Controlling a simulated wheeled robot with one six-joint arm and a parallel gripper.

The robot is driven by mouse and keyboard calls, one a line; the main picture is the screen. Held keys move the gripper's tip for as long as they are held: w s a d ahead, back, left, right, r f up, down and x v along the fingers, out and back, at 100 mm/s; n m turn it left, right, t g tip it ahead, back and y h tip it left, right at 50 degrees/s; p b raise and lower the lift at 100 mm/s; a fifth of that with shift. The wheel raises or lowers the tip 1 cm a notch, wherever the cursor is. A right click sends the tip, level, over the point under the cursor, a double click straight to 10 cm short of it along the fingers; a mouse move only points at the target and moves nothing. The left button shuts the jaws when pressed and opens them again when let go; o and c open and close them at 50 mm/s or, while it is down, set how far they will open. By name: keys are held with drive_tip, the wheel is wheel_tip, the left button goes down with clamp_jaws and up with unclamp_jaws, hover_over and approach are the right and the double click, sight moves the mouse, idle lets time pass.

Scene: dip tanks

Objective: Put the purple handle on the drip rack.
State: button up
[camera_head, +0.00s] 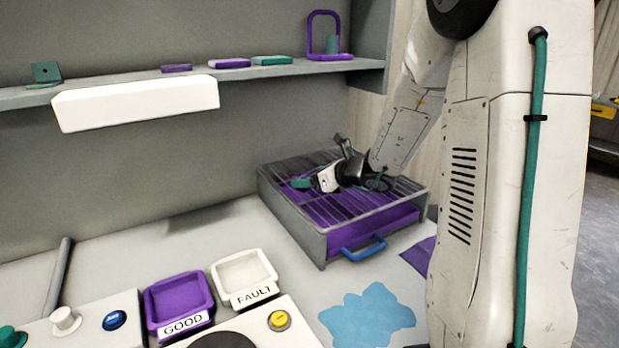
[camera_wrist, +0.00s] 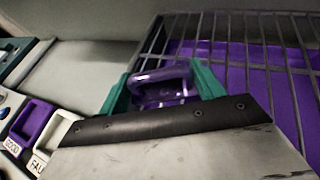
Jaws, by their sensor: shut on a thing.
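In the wrist view the purple handle (camera_wrist: 160,77), a loop-shaped piece, sits between the two green fingers of my gripper (camera_wrist: 163,90), which are shut on it. Its lower part is hidden behind the gripper body. The drip rack (camera_head: 291,226) is a grey box with a wire grid on top and purple inside. In the head view my gripper (camera_head: 303,184) is over the left part of the grid. The grid bars (camera_wrist: 226,55) show behind and right of the handle in the wrist view. I cannot tell whether the handle touches the bars.
A blue pull (camera_head: 362,248) sticks out at the rack's front. A purple GOOD tray (camera_head: 178,296) and a white FAULT tray (camera_head: 243,275) lie front left, near a button panel. A blue puddle-like patch (camera_head: 367,314) lies in front. A shelf (camera_head: 240,75) with small parts runs above.

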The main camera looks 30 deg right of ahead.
drive_tip(key=shift+f, duration=0.1)
drive_tip(key=o, duration=1)
